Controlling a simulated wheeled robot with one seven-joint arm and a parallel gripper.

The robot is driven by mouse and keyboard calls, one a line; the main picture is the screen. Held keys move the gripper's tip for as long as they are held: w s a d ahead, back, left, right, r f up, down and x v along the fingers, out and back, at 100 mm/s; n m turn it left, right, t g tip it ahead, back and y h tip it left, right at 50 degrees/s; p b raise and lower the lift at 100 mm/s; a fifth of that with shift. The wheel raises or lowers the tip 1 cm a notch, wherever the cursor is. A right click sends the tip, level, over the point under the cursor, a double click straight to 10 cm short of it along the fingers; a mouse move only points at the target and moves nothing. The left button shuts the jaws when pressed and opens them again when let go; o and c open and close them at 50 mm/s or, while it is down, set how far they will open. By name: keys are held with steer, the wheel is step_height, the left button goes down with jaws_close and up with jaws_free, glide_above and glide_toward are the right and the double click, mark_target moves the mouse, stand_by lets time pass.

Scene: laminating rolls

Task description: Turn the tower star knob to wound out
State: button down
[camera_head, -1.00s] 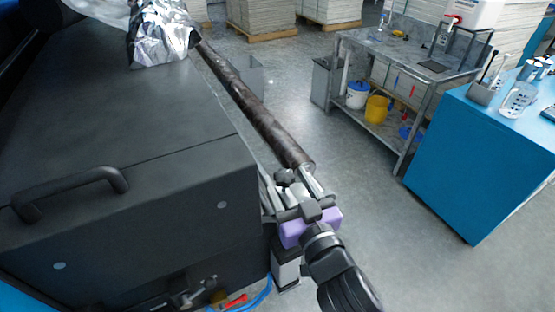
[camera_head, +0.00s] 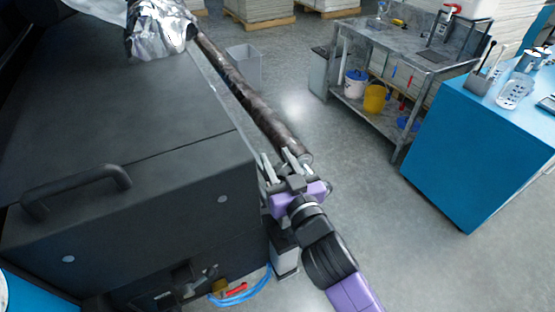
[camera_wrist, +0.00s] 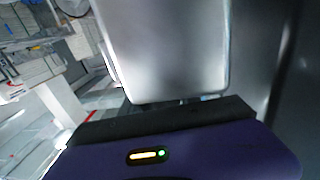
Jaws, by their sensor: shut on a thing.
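My gripper (camera_head: 279,160), with a purple body, is at the near end of the long dark roller, beside the right front corner of the black machine. Its two grey fingers point away from me. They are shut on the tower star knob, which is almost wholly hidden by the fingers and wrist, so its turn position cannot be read. In the wrist view a large smooth grey metal block (camera_wrist: 170,50) fills the middle, above the gripper's purple body. The knob cannot be made out there.
The black machine (camera_head: 120,120) with its handle (camera_head: 80,190) fills the left. The roller (camera_head: 250,95) runs back toward crumpled foil (camera_head: 160,28). A metal bench (camera_head: 400,45) and blue cabinet (camera_head: 480,150) stand right. Open floor (camera_head: 345,190) lies between.

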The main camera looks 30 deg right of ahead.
mark_target(282, 173)
steer(key=shift+a+n+y, duration=0.15)
steer(key=shift+n+y, duration=0.25)
steer(key=shift+y, duration=0.2)
steer(key=shift+a+n+y, duration=0.2)
steer(key=shift+n+y, duration=0.5)
steer(key=shift+y, duration=0.4)
steer(key=shift+a+f+n+g+y+b, duration=0.15)
steer(key=shift+n+y+b, duration=0.4)
steer(key=shift+y, duration=0.45)
steer(key=shift+a+r+n+g+y+b, duration=0.15)
steer(key=shift+n+y+b, duration=0.2)
steer(key=shift+n+y, duration=0.55)
steer(key=shift+s+a+f+n+g+y+b, duration=0.2)
steer(key=shift+s+n+g+y+b, duration=1)
steer(key=shift+n+g+b, duration=2.7)
steer(key=shift+s+a+r+n+g+y+b, duration=0.1)
steer(key=shift+s+a+n+g+y+b, duration=0.2)
steer(key=shift+n+g+y+b, duration=3.55)
steer(key=shift+s+a+f+n+g+h+b, duration=0.2)
steer(key=shift+s+n+g+b, duration=0.65)
steer(key=shift+n+g, duration=3.45)
steer(key=m+g, duration=0.3)
steer(key=shift+r+g, duration=0.1)
steer(key=shift+g, duration=0.15)
